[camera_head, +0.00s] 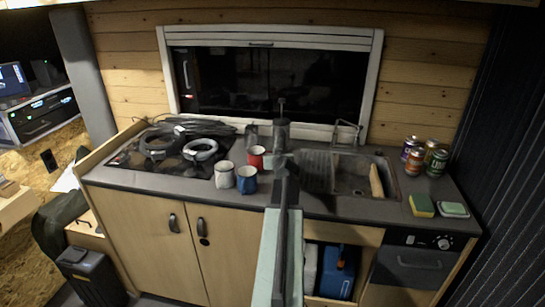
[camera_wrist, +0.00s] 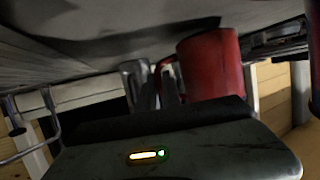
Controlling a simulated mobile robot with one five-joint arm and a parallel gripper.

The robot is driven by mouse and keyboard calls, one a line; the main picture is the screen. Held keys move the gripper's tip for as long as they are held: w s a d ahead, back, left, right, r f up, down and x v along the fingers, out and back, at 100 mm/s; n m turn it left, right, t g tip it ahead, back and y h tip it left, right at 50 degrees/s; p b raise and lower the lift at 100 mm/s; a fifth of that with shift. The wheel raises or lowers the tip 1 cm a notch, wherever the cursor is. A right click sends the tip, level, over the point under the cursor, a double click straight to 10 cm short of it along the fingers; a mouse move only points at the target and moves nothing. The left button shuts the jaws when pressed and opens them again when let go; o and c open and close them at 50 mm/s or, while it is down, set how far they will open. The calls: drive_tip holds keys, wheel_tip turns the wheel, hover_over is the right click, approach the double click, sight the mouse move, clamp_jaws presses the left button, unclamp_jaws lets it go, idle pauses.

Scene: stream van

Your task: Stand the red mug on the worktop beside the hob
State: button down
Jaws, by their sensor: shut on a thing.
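The red mug (camera_head: 256,157) is upright at the worktop (camera_head: 300,200), right of the hob (camera_head: 130,155) and behind a white mug (camera_head: 224,175) and a blue mug (camera_head: 246,180). My gripper (camera_head: 279,158) is just right of the red mug, partly hidden by my arm. In the upside-down wrist view the red mug (camera_wrist: 208,65) is close beside the fingers of my gripper (camera_wrist: 153,85), and its handle lies between them. The fingers are shut on this handle. The mug's base is at or very near the worktop surface; I cannot tell whether it touches.
Headphone-like rings (camera_head: 200,150) and cables lie on the hob. A sink (camera_head: 350,172) is to the right, with several cans (camera_head: 436,162) and a yellow-green sponge (camera_head: 421,205) beyond it. The window (camera_head: 270,80) is behind. The front worktop strip is mostly clear.

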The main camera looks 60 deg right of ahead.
drive_tip(key=shift+f+b, duration=0.55)
drive_tip(key=c, duration=1.5)
unclamp_jaws()
drive_tip(key=shift+o, duration=0.2)
